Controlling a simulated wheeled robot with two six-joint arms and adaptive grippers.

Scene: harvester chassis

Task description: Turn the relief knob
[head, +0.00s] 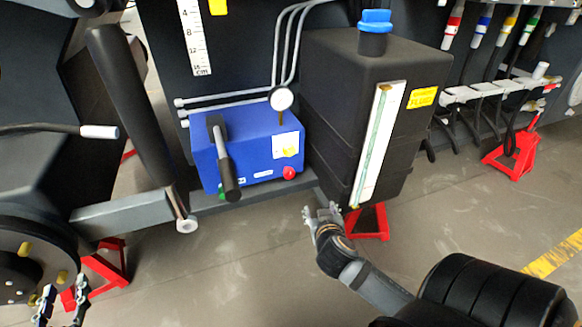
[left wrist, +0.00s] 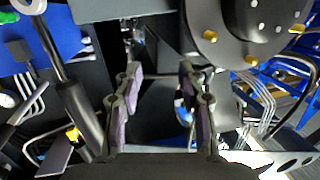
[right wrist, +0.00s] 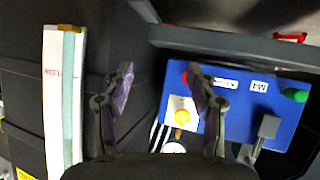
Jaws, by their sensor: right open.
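A blue box (head: 245,150) on the chassis carries a red knob (head: 289,172) at its lower right and a green knob (head: 222,190) at its lower left. Which one is the relief knob is not readable. My right gripper (head: 322,212) is open and empty, below and to the right of the red knob, apart from it. In the right wrist view the red knob (right wrist: 186,77) shows between the fingers, close to the right one, and the green knob (right wrist: 295,95) is further right. My left gripper (head: 62,303) is open and empty at the lower left, beside a wheel hub.
A black lever (head: 225,165) juts from the blue box's front. A round gauge (head: 281,98) stands above. A black tank (head: 340,110) with a blue cap is to the right. Red stands (head: 370,222) support the chassis. The floor in front is clear.

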